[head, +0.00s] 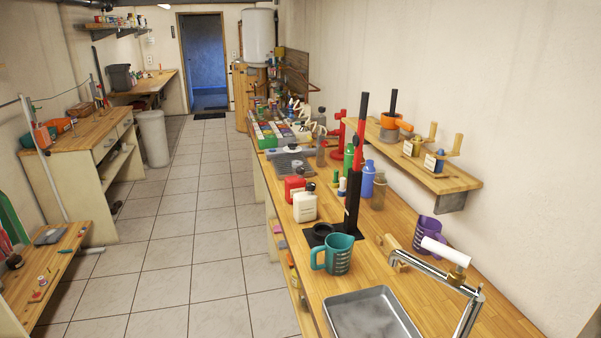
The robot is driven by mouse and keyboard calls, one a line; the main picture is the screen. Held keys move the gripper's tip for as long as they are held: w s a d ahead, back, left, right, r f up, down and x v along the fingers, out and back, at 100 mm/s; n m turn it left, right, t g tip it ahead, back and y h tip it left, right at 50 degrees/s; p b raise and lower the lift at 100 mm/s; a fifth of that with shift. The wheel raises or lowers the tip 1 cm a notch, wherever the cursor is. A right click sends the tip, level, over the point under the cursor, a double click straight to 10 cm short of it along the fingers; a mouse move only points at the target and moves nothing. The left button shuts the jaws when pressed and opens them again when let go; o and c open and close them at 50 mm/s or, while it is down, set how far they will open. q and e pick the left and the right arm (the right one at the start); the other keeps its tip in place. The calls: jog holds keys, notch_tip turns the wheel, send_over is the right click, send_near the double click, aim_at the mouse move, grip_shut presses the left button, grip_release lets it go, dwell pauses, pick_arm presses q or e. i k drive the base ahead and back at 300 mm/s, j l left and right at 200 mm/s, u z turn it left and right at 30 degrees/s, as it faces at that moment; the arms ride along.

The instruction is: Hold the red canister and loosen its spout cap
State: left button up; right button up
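A small red canister (293,187) stands on the long wooden workbench (340,272) on the right. A dark cap (300,171) shows at its top. A white canister (305,206) with a black cap stands just in front of it and hides part of its lower body. The red canister looks upright, and nothing is holding it. It is too small to tell how tight the cap is. Neither of my grippers shows in the head view.
A tall red and black tool (354,190), a teal measuring jug (339,254) and a grey metal tray (372,318) stand nearer on the bench. Several bottles crowd behind. A wall shelf (412,166) overhangs at right. The tiled aisle (190,235) left of the bench is clear.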

aim_at(299, 170)
jog(key=i, duration=0.1)
jog(key=j+u, duration=0.35)
jog(key=i+j+u, duration=0.15)
jog(key=j+u, duration=0.25)
jog(key=i+j+u, duration=0.15)
jog(key=i, duration=0.3)
jog(key=i+j+u, duration=0.1)
jog(key=i+j, duration=0.2)
jog(key=i, duration=0.15)
jog(key=i+z, duration=0.5)
jog(key=i, duration=1.55)
jog(key=i+z, duration=0.1)
jog(key=i, duration=0.65)
jog(key=i+j, duration=0.2)
jog(key=i, duration=0.55)
jog(key=i+z, duration=0.25)
jog(key=z, duration=0.25)
jog(key=i+j+z, duration=0.1)
jog(key=z, duration=0.35)
jog(key=i+j+z, duration=0.2)
jog(key=z, duration=0.3)
jog(key=i, duration=0.1)
